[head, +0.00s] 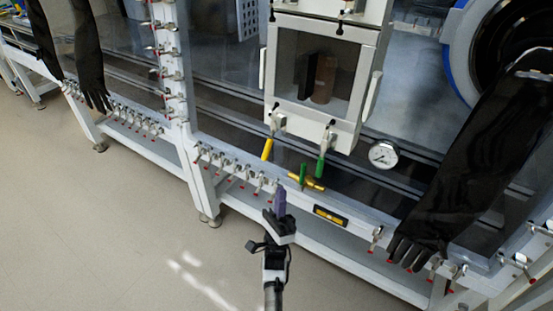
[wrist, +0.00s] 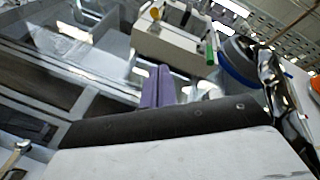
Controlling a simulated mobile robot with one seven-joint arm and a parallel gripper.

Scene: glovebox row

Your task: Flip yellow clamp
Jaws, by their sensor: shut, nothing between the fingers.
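The yellow clamp (head: 267,149) hangs at the lower left corner of the hatch box, its yellow handle pointing down. It also shows in the wrist view as a small yellow handle (wrist: 155,13) near the top. My gripper (head: 280,190) has purple fingers and is below and slightly right of the yellow clamp, apart from it. In the wrist view the purple fingers (wrist: 157,86) are together with nothing between them.
A green-handled clamp (head: 320,165) hangs at the hatch box's (head: 309,118) lower right. A brass valve with a green handle (head: 303,173) is just right of my gripper. A gauge (head: 382,154) and a black glove (head: 450,170) are farther right. Several red-tipped clamps line the lower frame.

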